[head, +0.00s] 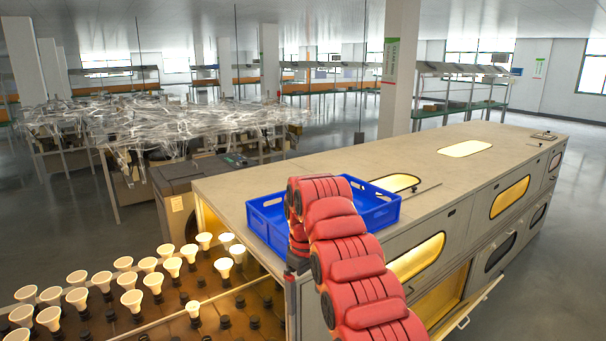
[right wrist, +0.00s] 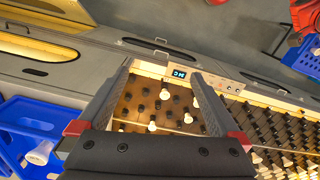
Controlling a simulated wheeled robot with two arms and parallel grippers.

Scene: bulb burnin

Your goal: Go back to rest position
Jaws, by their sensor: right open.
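My right arm, red and segmented, reaches up from the bottom right in the head view and bends down in front of the blue crate (head: 375,212) on the cabinet top. My right gripper (right wrist: 162,78) shows in the right wrist view with its two grey fingers spread apart and nothing between them. Beyond the fingers lies a brown socket board (right wrist: 135,110) with a few white bulbs. My left gripper does not show. A red part at the top right of the wrist view cannot be told clearly.
The long beige cabinet (head: 480,160) has lit windows and an open lower flap. Rows of white bulbs (head: 131,300) stand on the board at lower left. In the wrist view, blue crates show at left (right wrist: 40,112) and right. Open floor lies at the far right.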

